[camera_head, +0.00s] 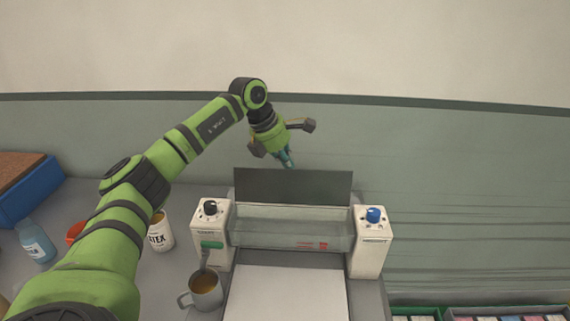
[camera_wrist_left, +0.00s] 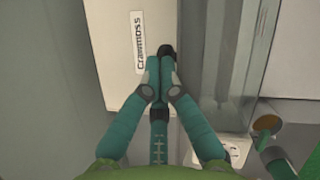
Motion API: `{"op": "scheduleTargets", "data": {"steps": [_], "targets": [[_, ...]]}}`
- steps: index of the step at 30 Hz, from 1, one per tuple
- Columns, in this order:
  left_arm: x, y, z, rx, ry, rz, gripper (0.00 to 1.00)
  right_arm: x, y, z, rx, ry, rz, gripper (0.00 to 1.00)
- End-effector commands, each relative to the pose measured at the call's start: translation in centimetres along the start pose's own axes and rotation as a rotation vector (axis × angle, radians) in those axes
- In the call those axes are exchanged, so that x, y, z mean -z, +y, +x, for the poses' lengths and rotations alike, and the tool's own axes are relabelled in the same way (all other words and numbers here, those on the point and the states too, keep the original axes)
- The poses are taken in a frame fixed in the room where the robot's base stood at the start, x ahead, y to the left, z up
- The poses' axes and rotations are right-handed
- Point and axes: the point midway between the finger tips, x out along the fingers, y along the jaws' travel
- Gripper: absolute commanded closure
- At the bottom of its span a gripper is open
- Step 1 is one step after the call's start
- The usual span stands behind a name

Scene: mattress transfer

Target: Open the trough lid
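The machine has a clear-walled trough (camera_head: 292,232) between two white end posts. A dark flat panel, apparently the trough lid (camera_head: 300,186), stands upright along the trough's back edge. My left gripper (camera_head: 289,163) points down just behind the top edge of this panel, near its middle. In the left wrist view its teal fingers (camera_wrist_left: 161,68) are together, with no gap or held object visible. A small black part lies at their tips; I cannot tell what it is. Whether the fingers touch the panel is unclear. My right gripper is out of view.
The left post (camera_head: 211,236) has a black knob, the right post (camera_head: 371,243) a blue one. A metal mug (camera_head: 204,291) stands by the left post. A white mug (camera_head: 160,232) and a bottle (camera_head: 36,241) stand further left.

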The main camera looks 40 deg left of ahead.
Motion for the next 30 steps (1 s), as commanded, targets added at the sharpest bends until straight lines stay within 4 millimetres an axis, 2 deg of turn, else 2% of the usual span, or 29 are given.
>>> {"op": "scheduleTargets", "data": {"steps": [1, 24, 26, 30], "targets": [[1.13, -0.89, 2.36, 0.024, 0.043, 0.011, 1.0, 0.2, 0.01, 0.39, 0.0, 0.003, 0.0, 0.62], [1.34, -0.99, 2.67, 0.027, 0.045, 0.011, 1.0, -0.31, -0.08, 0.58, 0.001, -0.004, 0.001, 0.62], [1.34, -0.99, 2.67, 0.027, 0.045, 0.011, 0.74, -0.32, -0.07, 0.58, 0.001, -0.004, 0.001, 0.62], [1.35, -1.0, 2.67, 0.027, 0.046, 0.01, 0.64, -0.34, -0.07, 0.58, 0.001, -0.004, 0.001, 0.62]]}}
